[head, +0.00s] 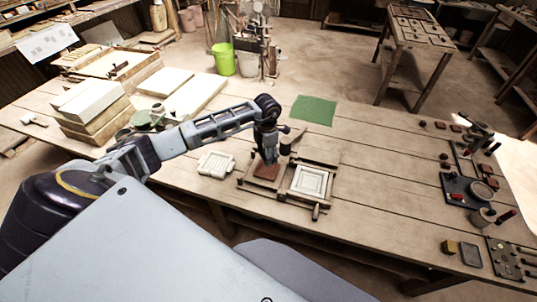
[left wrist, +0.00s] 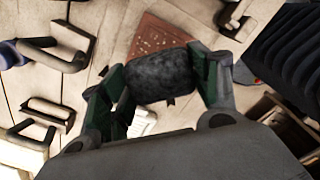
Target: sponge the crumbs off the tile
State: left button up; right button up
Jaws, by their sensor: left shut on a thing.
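The reddish-brown tile (head: 266,172) lies in the wooden press frame on the table. In the left wrist view the tile (left wrist: 155,35) shows beyond the sponge, with small marks on it; I cannot tell which are crumbs. My left gripper (head: 269,157) points down over the tile. It is shut on a dark grey, speckled sponge (left wrist: 160,78), one green-padded finger on each side. My right gripper is not in view.
A framed white panel (head: 310,182) sits right of the tile, with a handle at its front. A white mould (head: 216,164) lies to the left. A green mat (head: 314,110) lies behind. Stacked blocks (head: 92,105) stand at the left and tools at the right.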

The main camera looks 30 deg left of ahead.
pick_arm(q)
jog(key=shift+a+n, duration=0.2)
jog(key=shift+n, duration=0.1)
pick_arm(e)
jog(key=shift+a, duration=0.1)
pick_arm(q)
jog(key=shift+f, duration=0.15)
jog(key=shift+f+b, duration=0.95)
jog(key=shift+f, duration=0.5)
jog(key=shift+f+b, duration=0.45)
jog(key=shift+f, duration=0.6)
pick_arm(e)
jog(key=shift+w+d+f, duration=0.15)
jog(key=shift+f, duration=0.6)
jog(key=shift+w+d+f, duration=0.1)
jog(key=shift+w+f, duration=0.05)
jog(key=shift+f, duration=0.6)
pick_arm(q)
jog(key=shift+f+b, duration=0.2)
jog(key=shift+b, duration=0.1)
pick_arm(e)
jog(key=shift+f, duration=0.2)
